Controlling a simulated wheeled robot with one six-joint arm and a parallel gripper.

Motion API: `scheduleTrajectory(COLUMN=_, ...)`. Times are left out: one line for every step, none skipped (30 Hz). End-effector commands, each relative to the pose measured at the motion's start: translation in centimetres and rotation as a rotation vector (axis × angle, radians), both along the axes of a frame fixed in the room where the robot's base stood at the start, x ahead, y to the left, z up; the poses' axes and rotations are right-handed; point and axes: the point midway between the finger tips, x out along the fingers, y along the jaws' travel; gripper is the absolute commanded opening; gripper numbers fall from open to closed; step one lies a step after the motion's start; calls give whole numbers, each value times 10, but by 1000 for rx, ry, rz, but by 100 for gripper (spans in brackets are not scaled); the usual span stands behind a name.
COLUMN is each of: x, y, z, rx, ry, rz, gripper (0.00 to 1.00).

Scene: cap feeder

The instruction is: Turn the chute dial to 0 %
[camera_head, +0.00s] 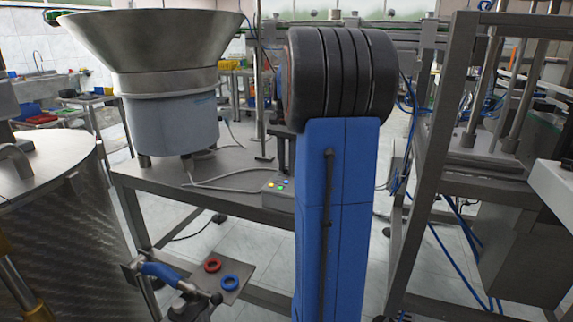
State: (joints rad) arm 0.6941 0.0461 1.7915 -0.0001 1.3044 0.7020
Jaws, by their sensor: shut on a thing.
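My own blue arm link with its dark ribbed joint fills the middle of the head view and hides what lies behind it. My gripper's fingers do not show; a dark part just left of the arm may belong to my wrist, but I cannot tell. A small grey control box (278,192) with several coloured buttons sits on the steel table, partly behind my arm. I cannot make out the chute dial or its setting. The feeder, a wide metal bowl (150,45) on a grey-blue drum (172,125), stands on the table to the left.
The steel table (228,165) carries a loose grey cable. In front, a small stand holds a blue-handled tool (162,272) beside a red ring (212,265) and a blue ring (229,282). A large metal drum (70,220) stands at left, a steel frame (435,150) at right.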

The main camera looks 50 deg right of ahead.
Motion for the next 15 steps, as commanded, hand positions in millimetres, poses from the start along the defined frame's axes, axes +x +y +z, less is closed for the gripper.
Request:
scheduleTrajectory(x=0, y=0, z=1, rx=-2, ry=-2, rz=42, gripper=0)
scheduleTrajectory(x=0, y=0, z=1, rx=-2, ry=-2, rz=70, gripper=0)
scheduleTrajectory(x=0, y=0, z=1, rx=-2, ry=-2, rz=108, gripper=0)
scheduleTrajectory(x=0, y=0, z=1, rx=-2, ry=-2, rz=136, gripper=0)
scheduleTrajectory(x=0, y=0, z=1, rx=-2, ry=-2, rz=165, gripper=0)
scheduleTrajectory(x=0, y=0, z=1, rx=-2, ry=-2, rz=203, gripper=0)
scheduleTrajectory(x=0, y=0, z=1, rx=-2, ry=-2, rz=231, gripper=0)
scheduleTrajectory(x=0, y=0, z=1, rx=-1, ry=-2, rz=260, gripper=0)
scheduleTrajectory(x=0, y=-1, z=1, rx=-1, ry=-2, rz=297, gripper=0)
scheduleTrajectory(x=0, y=-1, z=1, rx=-1, ry=-2, rz=326, gripper=0)
scheduleTrajectory(x=0, y=-1, z=1, rx=-1, ry=-2, rz=355, gripper=0)
scheduleTrajectory(x=0, y=-1, z=1, rx=-1, ry=-2, rz=392, gripper=0)
scheduleTrajectory(x=0, y=-1, z=1, rx=-2, ry=-1, rz=421, gripper=0)
scheduleTrajectory(x=-1, y=-1, z=1, rx=-2, ry=-1, rz=450, gripper=0)
scheduleTrajectory(x=-1, y=-1, z=1, rx=-2, ry=-1, rz=487, gripper=0)
